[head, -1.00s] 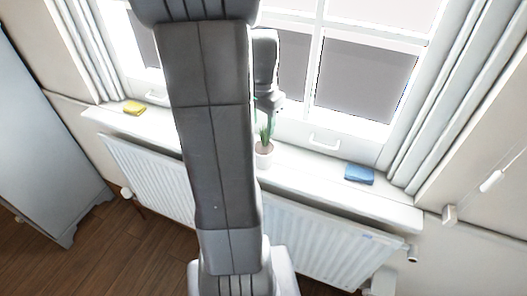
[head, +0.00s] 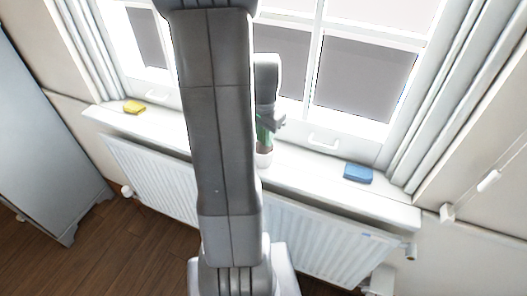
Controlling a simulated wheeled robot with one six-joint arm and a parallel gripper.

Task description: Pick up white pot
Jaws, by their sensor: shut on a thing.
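The white pot (head: 264,159) with a green plant (head: 263,133) stands upright at the middle of the white window sill. It is partly hidden behind my arm. My gripper (head: 268,126) is over the pot at the plant's height and is shut on the plant. The fingertips are small and partly hidden, so the exact grip is hard to see. I cannot tell whether the pot is clear of the sill.
A yellow block (head: 134,107) lies on the sill (head: 310,181) at the left, and a blue block (head: 358,172) lies at the right. A radiator (head: 325,240) is below. A window handle (head: 324,142) and curtains (head: 452,95) are close by.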

